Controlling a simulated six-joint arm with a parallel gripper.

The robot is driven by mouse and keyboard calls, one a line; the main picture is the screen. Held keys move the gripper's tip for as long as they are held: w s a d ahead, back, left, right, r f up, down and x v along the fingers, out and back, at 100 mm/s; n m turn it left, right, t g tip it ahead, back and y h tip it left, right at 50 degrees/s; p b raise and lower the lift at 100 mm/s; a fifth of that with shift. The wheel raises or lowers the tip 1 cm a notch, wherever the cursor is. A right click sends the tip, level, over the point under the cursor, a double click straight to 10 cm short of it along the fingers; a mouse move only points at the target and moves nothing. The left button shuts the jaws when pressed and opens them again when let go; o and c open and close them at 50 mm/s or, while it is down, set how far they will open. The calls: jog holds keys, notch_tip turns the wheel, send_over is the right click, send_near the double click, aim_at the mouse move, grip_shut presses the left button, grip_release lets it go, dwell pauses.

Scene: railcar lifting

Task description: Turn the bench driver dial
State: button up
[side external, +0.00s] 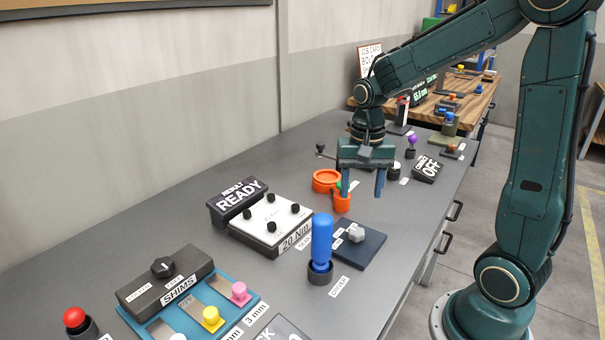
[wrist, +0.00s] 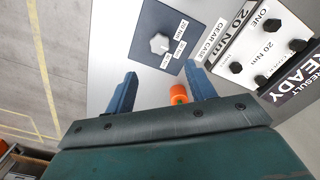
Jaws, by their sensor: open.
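The dial is a light grey, many-sided knob (side external: 355,232) on a dark blue plate (side external: 372,247) near the bench's front edge. In the wrist view the knob (wrist: 160,43) shows beyond my fingertips, with small white labels beside it. My gripper (side external: 362,193) points down, open and empty, above the bench, farther back than the dial and apart from it. Its two blue fingers also show in the wrist view (wrist: 162,82). The blue-handled driver (side external: 321,240) stands upright in a dark holder, left of the dial plate.
A white box with several black knobs (side external: 271,222) and a READY display (side external: 238,200) stand left of the dial. Orange parts (side external: 326,180) are close to my gripper. A SHIMS tray (side external: 250,309) and red button (side external: 74,317) are in the foreground.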

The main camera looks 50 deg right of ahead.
aim_at(357, 231)
notch_tip(357, 231, down, 11)
dwell(0.6)
jog(key=c, duration=1)
